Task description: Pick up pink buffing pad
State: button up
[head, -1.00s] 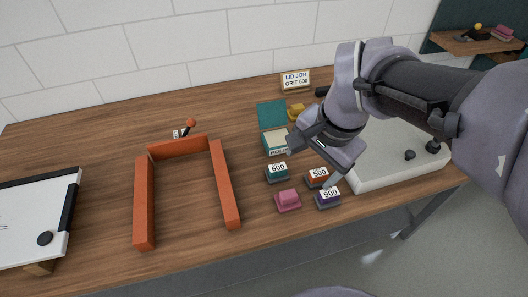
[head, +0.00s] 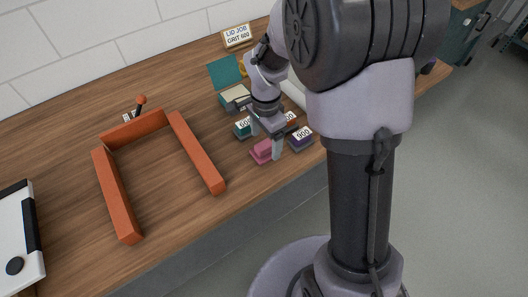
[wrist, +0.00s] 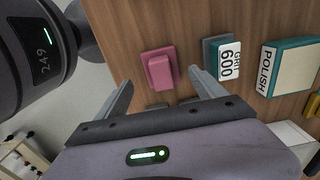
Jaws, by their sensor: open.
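The pink buffing pad (head: 261,151) sits on the wooden workbench near its front edge. In the wrist view the pink pad (wrist: 159,70) lies ahead of my fingers, between their lines and left of centre in the gap. My gripper (head: 266,142) is open and empty, above and close to the pad; it also shows in the wrist view (wrist: 165,80) with its two fingers spread. The head view does not show clearly how high the fingertips are above the pad.
A teal block marked 600 (wrist: 226,60) stands close beside the pink pad. A teal POLISH box (wrist: 289,70) lies farther off. An orange frame (head: 118,200) occupies the bench to the left.

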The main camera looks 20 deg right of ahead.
aim_at(264, 144)
jog(key=f, duration=0.2)
jog(key=f+b, duration=0.1)
jog(key=shift+w+a+f, duration=0.15)
jog(key=shift+a+f, duration=0.05)
jog(key=shift+f, duration=0.2)
jog(key=shift+r, duration=0.1)
jog(key=c, duration=1.5)
jog(key=shift+r+p, duration=1.05)
jog(key=shift+r, duration=1)
jog(key=s+d, duration=0.2)
jog(key=s, duration=0.3)
jog(key=s+d+p, duration=0.1)
jog(key=s+d, duration=0.1)
jog(key=s, duration=0.3)
jog(key=s+d+r+p, duration=0.1)
jog(key=s+d, duration=0.1)
jog(key=s, duration=0.2)
jog(key=shift+s+d, duration=0.1)
jog(key=shift+s, duration=0.3)
jog(key=o, duration=0.9)
jog(key=c, duration=0.7)
